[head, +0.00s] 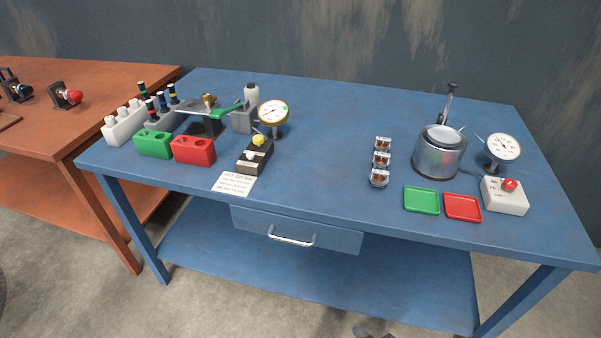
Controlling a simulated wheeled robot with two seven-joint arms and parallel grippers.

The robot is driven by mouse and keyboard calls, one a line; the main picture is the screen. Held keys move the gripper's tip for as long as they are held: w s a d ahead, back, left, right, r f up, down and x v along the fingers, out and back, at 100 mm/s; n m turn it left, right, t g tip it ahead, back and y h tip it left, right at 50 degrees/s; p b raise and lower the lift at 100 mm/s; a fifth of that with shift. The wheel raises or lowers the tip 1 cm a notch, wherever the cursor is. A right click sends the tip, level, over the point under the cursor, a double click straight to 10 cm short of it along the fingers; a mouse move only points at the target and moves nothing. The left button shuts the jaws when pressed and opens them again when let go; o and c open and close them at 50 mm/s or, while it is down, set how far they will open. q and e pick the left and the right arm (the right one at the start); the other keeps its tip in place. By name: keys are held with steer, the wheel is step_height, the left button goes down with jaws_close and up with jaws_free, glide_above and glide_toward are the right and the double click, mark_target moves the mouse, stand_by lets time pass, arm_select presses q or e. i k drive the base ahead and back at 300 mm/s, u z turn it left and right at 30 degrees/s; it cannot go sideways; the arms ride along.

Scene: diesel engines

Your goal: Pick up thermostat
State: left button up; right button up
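Three small metal pieces with copper-brown centres, which look like thermostats, stand in a row on the blue table right of its middle. The nearest thermostat (379,178) is at the front of the row, the middle thermostat (381,160) is behind it, and the far thermostat (383,144) is at the back. They stand close together, left of a metal pot. Neither of my grippers shows in the head view.
The metal pot (439,155), a gauge (503,147), a white box with a red button (505,195), a green tray (421,200) and a red tray (463,207) are at right. The table's middle is clear.

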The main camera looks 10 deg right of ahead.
mark_target(378, 178)
steer(key=u, duration=1.8)
steer(key=k, duration=1.35)
steer(key=z, duration=1.55)
steer(key=i, duration=0.3)
steer(key=z, duration=0.05)
